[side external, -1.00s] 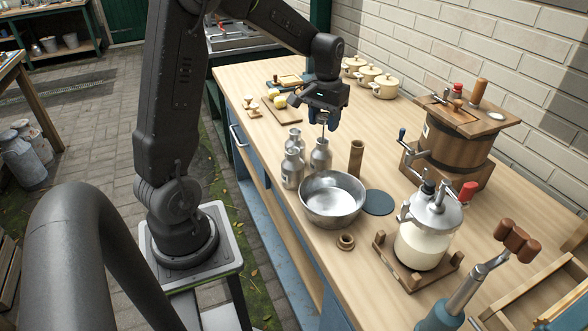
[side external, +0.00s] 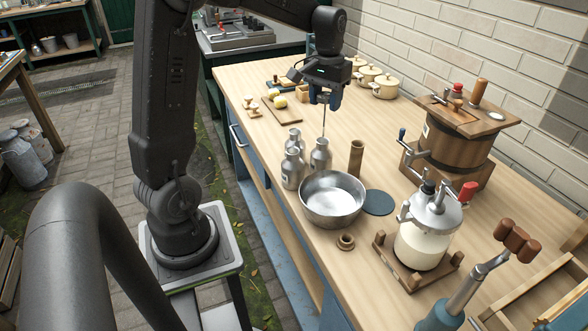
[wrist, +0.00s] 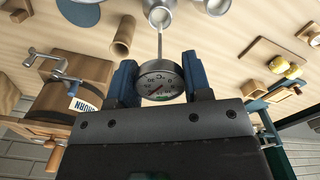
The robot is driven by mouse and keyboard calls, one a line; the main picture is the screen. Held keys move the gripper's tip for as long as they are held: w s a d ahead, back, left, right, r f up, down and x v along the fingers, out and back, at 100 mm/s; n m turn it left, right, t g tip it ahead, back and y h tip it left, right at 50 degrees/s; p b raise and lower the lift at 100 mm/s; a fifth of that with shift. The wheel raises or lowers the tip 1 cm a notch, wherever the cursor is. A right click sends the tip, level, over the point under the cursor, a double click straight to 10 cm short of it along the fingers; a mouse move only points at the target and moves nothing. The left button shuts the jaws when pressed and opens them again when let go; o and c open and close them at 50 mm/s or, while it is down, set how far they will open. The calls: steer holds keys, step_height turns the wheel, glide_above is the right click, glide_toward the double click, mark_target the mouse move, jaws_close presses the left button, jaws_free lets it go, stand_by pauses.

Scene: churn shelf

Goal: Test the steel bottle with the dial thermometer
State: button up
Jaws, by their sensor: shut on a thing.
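My gripper (side external: 326,97) is shut on the dial thermometer, above the steel bottles. In the wrist view the round white dial (wrist: 160,84) sits between the blue fingers (wrist: 160,76). Its thin stem (side external: 323,120) points down to the mouth of the front right steel bottle (side external: 320,157). I cannot tell whether the tip is inside the neck or just above it. That bottle also shows in the wrist view (wrist: 160,14). Two more steel bottles stand close on its left, one in front (side external: 292,170) and one behind (side external: 295,138). All three stand upright.
A steel bowl (side external: 332,213) stands just in front of the bottles, and a wooden tube (side external: 356,158) stands to their right. A blue-grey disc (side external: 377,202) lies beside the bowl. A wooden churn (side external: 450,150) and a glass jar (side external: 422,245) stand farther right. A board (side external: 283,108) lies behind.

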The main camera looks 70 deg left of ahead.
steer(key=shift+r, duration=0.1)
steer(key=shift+c, duration=0.3)
steer(key=shift+s+r, duration=0.15)
steer(key=shift+s, duration=0.1)
steer(key=s+d+r+n, duration=0.1)
steer(key=s+r, duration=0.3)
steer(key=s, duration=0.4)
glide_above(293, 167)
steer(key=a, duration=0.2)
steer(key=shift+w+f, duration=0.2)
steer(key=shift+f, duration=1.05)
steer(key=shift+w+f, duration=0.2)
steer(key=shift+f, duration=1)
step_height(293, 167, down, 10)
steer(key=shift+f, duration=0.15)
stand_by(3.2)
